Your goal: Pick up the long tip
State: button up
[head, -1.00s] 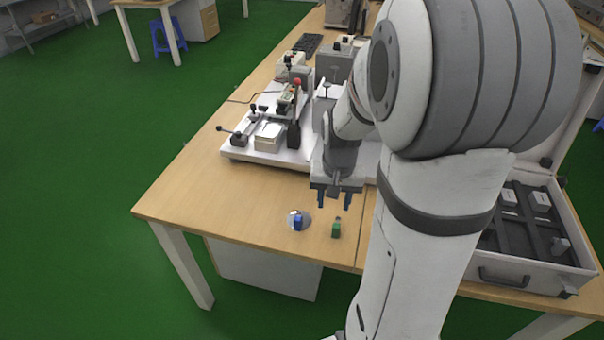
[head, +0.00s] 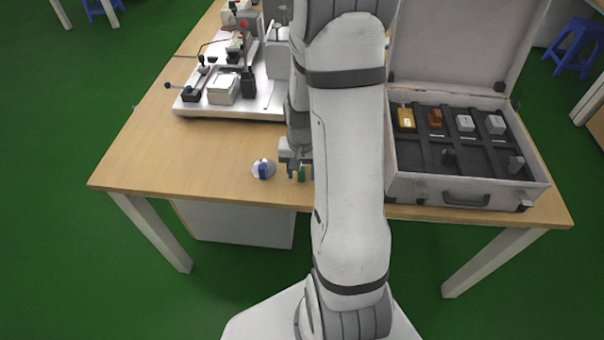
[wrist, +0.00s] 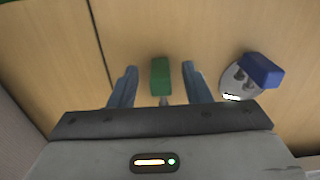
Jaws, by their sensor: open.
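A green-handled piece (wrist: 160,76) with a short grey metal part lies on the wooden table; it also shows in the head view (head: 302,174). A blue-handled piece (wrist: 262,70) sits at a round metal disc (wrist: 236,84) with small pegs, to the right in the wrist view; in the head view the blue piece (head: 264,171) is left of the gripper. I cannot tell from these views which is the long tip. My gripper (wrist: 159,70) is open, its two blue fingers on either side of the green piece with gaps. The metal part is partly hidden by the gripper body.
A white base plate (head: 262,104) with a mechanical fixture stands at the back left of the table. An open grey case (head: 520,184) with several blocks in dark slots lies at the right. The table (head: 190,150) is bare left of the disc.

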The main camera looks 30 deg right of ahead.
grip_shut()
dwell(0.4)
jog(key=shift+r, duration=0.15)
